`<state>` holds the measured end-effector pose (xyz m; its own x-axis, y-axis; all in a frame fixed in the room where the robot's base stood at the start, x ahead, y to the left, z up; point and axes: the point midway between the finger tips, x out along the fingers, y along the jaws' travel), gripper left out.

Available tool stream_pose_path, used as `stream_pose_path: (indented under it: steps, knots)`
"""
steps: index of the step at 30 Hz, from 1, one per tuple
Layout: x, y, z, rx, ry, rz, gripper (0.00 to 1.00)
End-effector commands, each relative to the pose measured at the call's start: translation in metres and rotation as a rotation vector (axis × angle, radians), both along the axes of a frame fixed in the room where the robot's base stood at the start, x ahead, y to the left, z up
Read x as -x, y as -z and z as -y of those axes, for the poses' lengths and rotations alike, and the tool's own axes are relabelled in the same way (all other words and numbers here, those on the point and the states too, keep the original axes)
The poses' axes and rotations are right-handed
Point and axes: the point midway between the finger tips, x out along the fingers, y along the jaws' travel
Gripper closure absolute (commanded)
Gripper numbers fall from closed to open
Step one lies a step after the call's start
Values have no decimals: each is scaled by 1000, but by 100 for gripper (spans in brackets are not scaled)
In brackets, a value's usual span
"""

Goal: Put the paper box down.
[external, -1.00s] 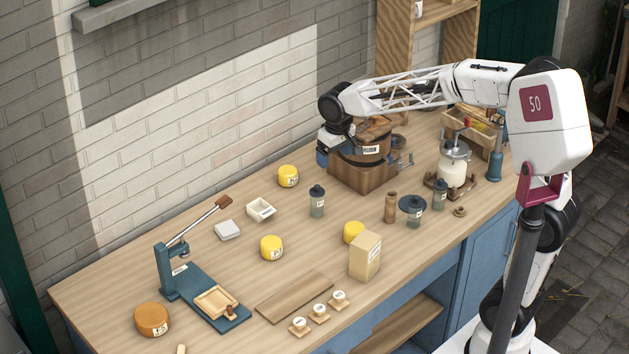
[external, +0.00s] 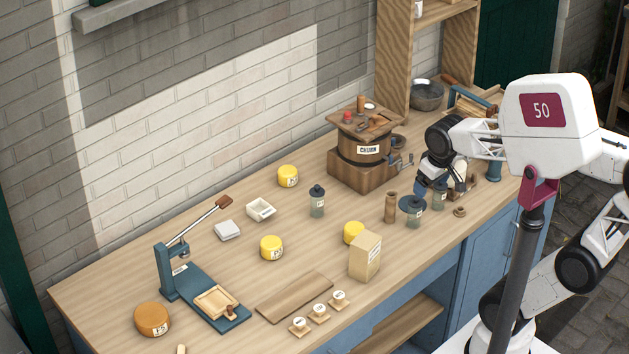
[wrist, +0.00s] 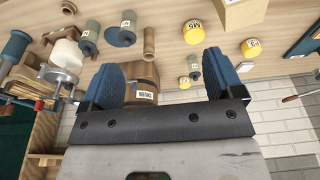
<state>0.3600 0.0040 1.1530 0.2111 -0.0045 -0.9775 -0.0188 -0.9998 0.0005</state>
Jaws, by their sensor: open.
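The paper box (external: 365,257) is a tan carton standing upright on the bench near its front edge, beside a yellow tub. It also shows at the top of the wrist view (wrist: 242,13), partly cut off.
The wooden churn (external: 361,150) stands at the back, left of my gripper. A dark-lidded jar (external: 413,212) and a wooden cylinder (external: 390,208) stand near the gripper. Yellow tubs (external: 271,248), a wooden board (external: 294,297) and a blue press (external: 168,270) are further left.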

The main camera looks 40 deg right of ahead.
Motion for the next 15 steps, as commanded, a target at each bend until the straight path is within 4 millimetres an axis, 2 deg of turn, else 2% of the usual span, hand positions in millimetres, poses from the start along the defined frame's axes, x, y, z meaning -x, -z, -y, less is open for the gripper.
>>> stream_pose_path:
  steps: [3, 6, 15]
  knots:
    - [24, 7, 4, 3, 2, 12, 14]
    - [37, 11, 6, 4, 2, 17, 14]
    - [45, 15, 8, 6, 2, 19, 14]
